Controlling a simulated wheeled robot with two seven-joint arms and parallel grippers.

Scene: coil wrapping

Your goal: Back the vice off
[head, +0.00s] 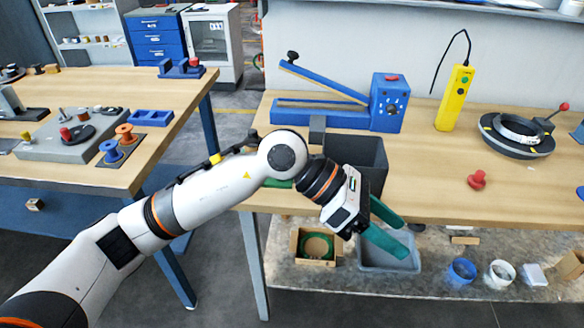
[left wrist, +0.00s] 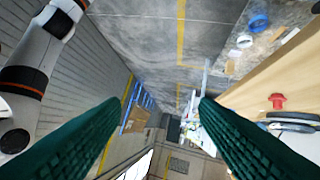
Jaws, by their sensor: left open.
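A black ring-shaped fixture (head: 516,136) with a pale ring in it and a red-knobbed lever stands at the right of the bench. A small blue block device with a red knob (head: 181,68) stands at the back of the left table. I cannot tell for sure which of these is the vice. My left gripper (head: 405,238) has long green fingers, spread apart with nothing between them. It hangs in front of the bench's front edge, away from both devices. The fingers also show in the left wrist view (left wrist: 160,100), over the floor. My right gripper is out of view.
On the bench are a blue lever press (head: 388,102), a yellow handheld box (head: 455,97), a dark bin (head: 355,155) and a red knob piece (head: 477,180). A lower shelf (head: 330,283) holds a grey bin and several small containers.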

